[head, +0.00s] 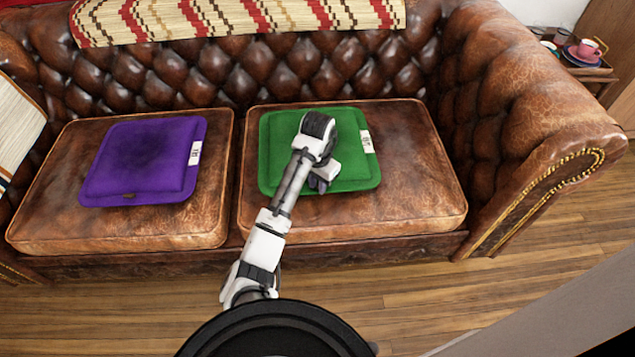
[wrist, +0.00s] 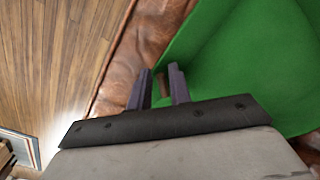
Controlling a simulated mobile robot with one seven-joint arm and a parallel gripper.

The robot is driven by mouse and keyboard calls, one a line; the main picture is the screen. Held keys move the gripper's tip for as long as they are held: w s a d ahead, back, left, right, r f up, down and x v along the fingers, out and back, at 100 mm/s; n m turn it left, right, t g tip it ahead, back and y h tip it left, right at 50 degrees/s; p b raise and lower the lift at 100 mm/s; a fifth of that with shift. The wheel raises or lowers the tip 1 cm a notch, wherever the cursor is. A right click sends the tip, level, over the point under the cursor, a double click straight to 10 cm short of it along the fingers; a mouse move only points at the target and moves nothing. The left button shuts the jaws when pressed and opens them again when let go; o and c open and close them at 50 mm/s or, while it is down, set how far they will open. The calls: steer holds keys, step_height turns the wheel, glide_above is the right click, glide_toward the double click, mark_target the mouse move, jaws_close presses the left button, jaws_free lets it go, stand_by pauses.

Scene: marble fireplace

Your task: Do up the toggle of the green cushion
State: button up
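The green cushion (head: 350,172) lies flat on the right seat of the brown leather sofa, with a white tag on its right edge. My arm reaches over it and my gripper (head: 318,186) is at its front edge, where the arm hides part of it. In the wrist view, the green cushion (wrist: 245,60) fills the right side. My gripper (wrist: 160,82) has its two dark fingers apart. A small brown toggle (wrist: 163,84) shows between them at the cushion's edge, closer to the right finger. I cannot tell whether a finger touches it.
A purple cushion (head: 145,160) lies on the left seat, with a small brown toggle (head: 128,196) on its front edge. A striped throw (head: 240,18) hangs over the backrest. A side table with cups (head: 583,50) stands at the right. The wooden floor (head: 400,300) in front looks clear.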

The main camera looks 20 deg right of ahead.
jaws_close()
steer(key=shift+r+p, duration=0.15)
steer(key=shift+p, duration=0.3)
steer(key=shift+s+d+r+n+p, duration=0.1)
steer(key=shift+s+r+n+p, duration=0.05)
steer(key=shift+n+p, duration=0.55)
steer(key=n+p, duration=0.2)
steer(key=p, duration=0.2)
steer(key=shift+s+d+r, duration=0.1)
steer(key=shift+s+d, duration=0.05)
steer(key=n+p, duration=0.3)
steer(key=p, duration=0.1)
steer(key=shift+s+d+n, duration=0.1)
steer(key=shift+d+n, duration=0.1)
steer(key=shift+n, duration=0.2)
steer(key=shift+d+f+n+p, duration=0.1)
steer(key=shift+f+n+p, duration=0.2)
steer(key=shift+n+p, duration=0.55)
